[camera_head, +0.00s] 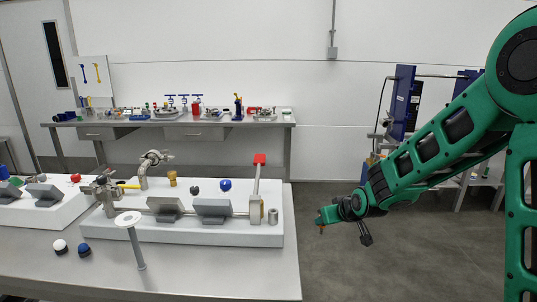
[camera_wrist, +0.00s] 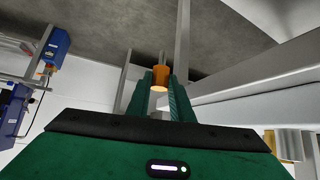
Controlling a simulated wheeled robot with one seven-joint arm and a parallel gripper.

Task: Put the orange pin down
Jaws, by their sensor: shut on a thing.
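In the wrist view, the orange pin (camera_wrist: 160,76) is held between the two green fingers of my gripper (camera_wrist: 161,92). Its rounded orange end faces the camera, and the rest of it is hidden behind that end. In the head view, my gripper (camera_head: 321,222) is out in the air to the right of the front table, over the floor. A small orange-brown bit of the pin (camera_head: 321,230) shows under the fingertips.
The front grey table (camera_head: 200,263) holds a white block (camera_head: 250,235) with pipe fittings and a red-topped post (camera_head: 260,160). A white disc on a stem (camera_head: 128,219) and two knobs stand near its front. A cluttered bench stands behind. Blue equipment (camera_head: 404,100) stands behind my arm.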

